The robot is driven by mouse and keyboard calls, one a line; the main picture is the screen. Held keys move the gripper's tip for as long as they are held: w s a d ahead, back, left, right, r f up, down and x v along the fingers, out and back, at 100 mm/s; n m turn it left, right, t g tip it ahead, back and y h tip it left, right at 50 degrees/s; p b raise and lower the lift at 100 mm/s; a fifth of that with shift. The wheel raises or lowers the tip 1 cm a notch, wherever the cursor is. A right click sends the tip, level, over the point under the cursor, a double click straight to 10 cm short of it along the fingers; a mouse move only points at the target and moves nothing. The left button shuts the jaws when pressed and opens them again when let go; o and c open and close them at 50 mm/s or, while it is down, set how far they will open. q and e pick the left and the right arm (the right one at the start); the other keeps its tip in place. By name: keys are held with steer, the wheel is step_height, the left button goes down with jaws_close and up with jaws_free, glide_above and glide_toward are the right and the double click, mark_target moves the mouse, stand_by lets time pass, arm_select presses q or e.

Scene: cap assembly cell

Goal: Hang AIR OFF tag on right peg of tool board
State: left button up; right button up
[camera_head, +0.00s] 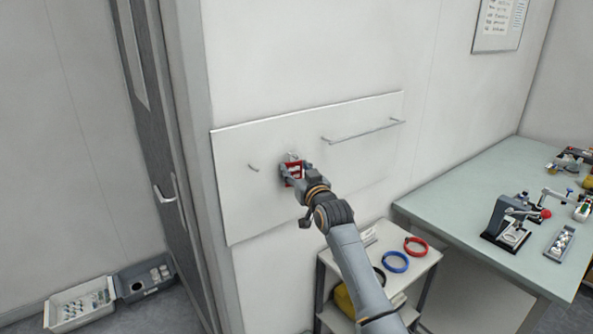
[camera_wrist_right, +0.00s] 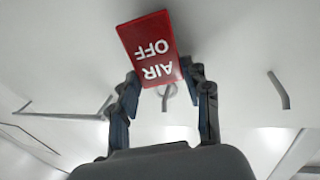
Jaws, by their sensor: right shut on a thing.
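The red AIR OFF tag (camera_head: 295,171) is in front of the white tool board (camera_head: 240,210) in the head view. My right gripper (camera_head: 293,174) is shut on it. In the wrist view the tag (camera_wrist_right: 148,48) reads upside down between the fingertips (camera_wrist_right: 160,75). A grey curved piece (camera_wrist_right: 167,95) shows just beyond the tag's AIR edge; I cannot tell whether it is the right peg, the tag's loop or both, or whether they touch. The left peg (camera_head: 253,168) is bare and also shows in the wrist view (camera_wrist_right: 278,90). My left gripper is out of view.
A rail (camera_head: 362,131) is on the board's right part. A small cart (camera_head: 420,262) with blue and red rings stands below. A workbench (camera_head: 470,190) with a press is at right. Bins (camera_head: 80,305) lie on the floor at left by the door.

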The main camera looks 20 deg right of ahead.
steer(key=o, duration=1.1)
steer(key=shift+s, duration=0.1)
